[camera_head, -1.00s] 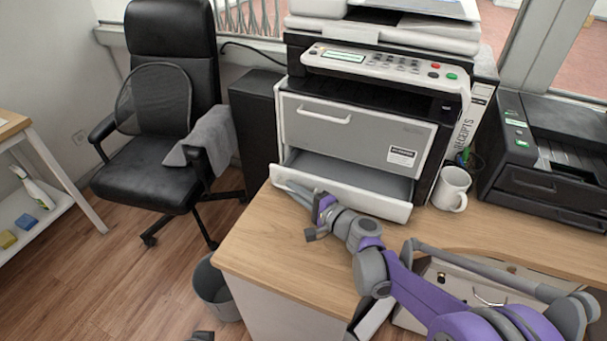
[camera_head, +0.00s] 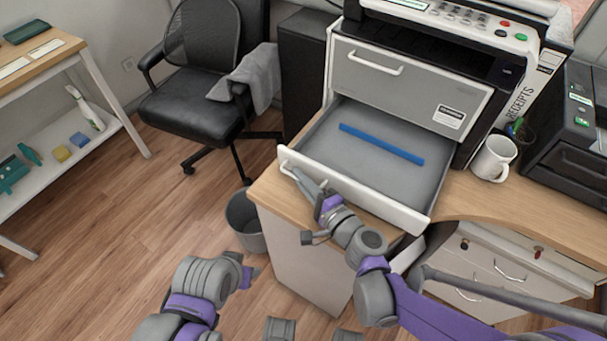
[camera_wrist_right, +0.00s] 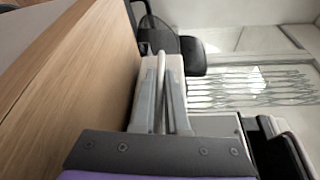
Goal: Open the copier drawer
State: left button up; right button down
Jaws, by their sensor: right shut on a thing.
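The copier drawer (camera_head: 372,188), the lower tray of the grey and white copier (camera_head: 412,84), is pulled well out over the desk edge. A long blue strip (camera_head: 381,144) lies flat on its grey floor. My right gripper (camera_head: 298,176) is shut on the handle at the left part of the drawer's white front. In the right wrist view the light curved handle (camera_wrist_right: 173,58) runs between my two grey fingers (camera_wrist_right: 164,112). My left gripper (camera_head: 246,272) is low at the bottom left, over the floor; its jaw state is unclear.
A white mug (camera_head: 494,158) and a pen cup (camera_head: 519,131) stand right of the copier on the wooden desk (camera_head: 508,214). A grey waste bin (camera_head: 245,222) is left of the desk, with a black office chair (camera_head: 195,107) behind. The upper copier drawer (camera_head: 408,82) is closed.

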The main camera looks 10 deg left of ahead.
jog(key=c, duration=0.9)
grip_release()
jog(key=p+v, duration=0.1)
jog(key=v, duration=0.9)
jog(key=shift+s+d, duration=0.25)
jog(key=shift+d, duration=0.1)
